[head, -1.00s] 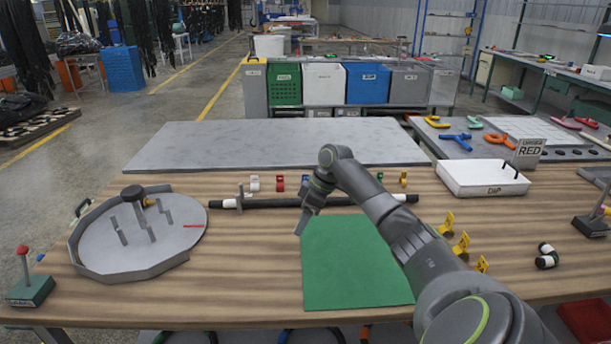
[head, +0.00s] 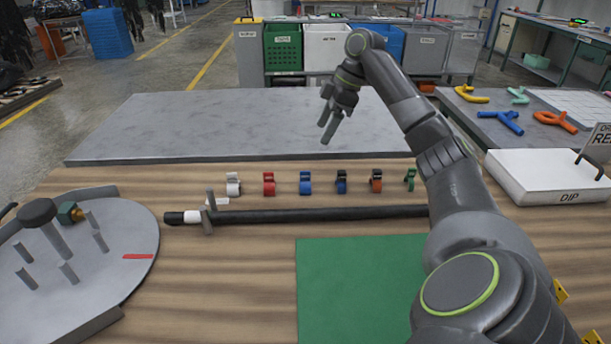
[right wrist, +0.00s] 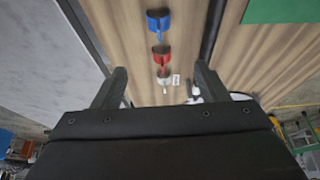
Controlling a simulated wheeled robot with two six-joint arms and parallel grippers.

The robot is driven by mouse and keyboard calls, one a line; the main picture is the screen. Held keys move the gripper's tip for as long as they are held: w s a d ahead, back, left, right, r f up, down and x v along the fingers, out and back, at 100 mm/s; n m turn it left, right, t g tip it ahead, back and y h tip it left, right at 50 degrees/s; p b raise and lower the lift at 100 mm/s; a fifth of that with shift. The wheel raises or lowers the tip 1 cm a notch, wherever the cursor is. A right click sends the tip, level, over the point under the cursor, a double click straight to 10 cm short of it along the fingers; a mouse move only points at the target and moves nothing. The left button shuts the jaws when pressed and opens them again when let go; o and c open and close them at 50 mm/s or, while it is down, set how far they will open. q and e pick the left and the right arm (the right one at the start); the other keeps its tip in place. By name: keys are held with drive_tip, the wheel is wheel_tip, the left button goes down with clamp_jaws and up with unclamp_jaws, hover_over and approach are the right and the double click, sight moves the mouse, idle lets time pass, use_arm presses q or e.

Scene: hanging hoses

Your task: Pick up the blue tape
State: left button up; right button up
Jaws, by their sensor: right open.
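The blue tape (head: 305,183) stands on the wooden table in a row of small tapes, behind the long black hose. It also shows at the top of the right wrist view (right wrist: 158,22). My right gripper (head: 328,132) is open and empty. In the head view it appears above the grey slab, beyond and slightly right of the blue tape. In the right wrist view, the red tape (right wrist: 160,54) and white tape (right wrist: 163,78) lie between the line of the fingers and the blue tape. My left gripper is not in view.
The red tape (head: 268,184) and white tape (head: 233,184) stand left of the blue one; a dark blue tape (head: 341,182) and an orange-and-dark tape (head: 376,181) stand right. The black hose (head: 310,216) runs in front. A green mat (head: 350,290) is clear.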

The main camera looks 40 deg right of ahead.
hover_over(303, 180)
drive_tip(key=f, duration=0.7)
drive_tip(key=d+f, duration=0.1)
drive_tip(key=f, duration=0.2)
drive_tip(key=shift+s+f, duration=0.25)
drive_tip(key=shift+s, duration=0.15)
drive_tip(key=shift+d+x, duration=0.2)
drive_tip(key=shift+x, duration=1.15)
drive_tip(key=shift+d+x, duration=0.2)
drive_tip(key=shift+x, duration=1.15)
drive_tip(key=shift+s+f, duration=0.1)
drive_tip(key=shift+s, duration=0.05)
drive_tip(key=c, duration=1)
wheel_tip(303, 180, up, 10)
drive_tip(key=shift+r, duration=0.1)
drive_tip(key=shift+c, duration=0.2)
drive_tip(key=o, duration=0.4)
drive_tip(key=c, duration=0.4)
drive_tip(key=shift+c, duration=0.2)
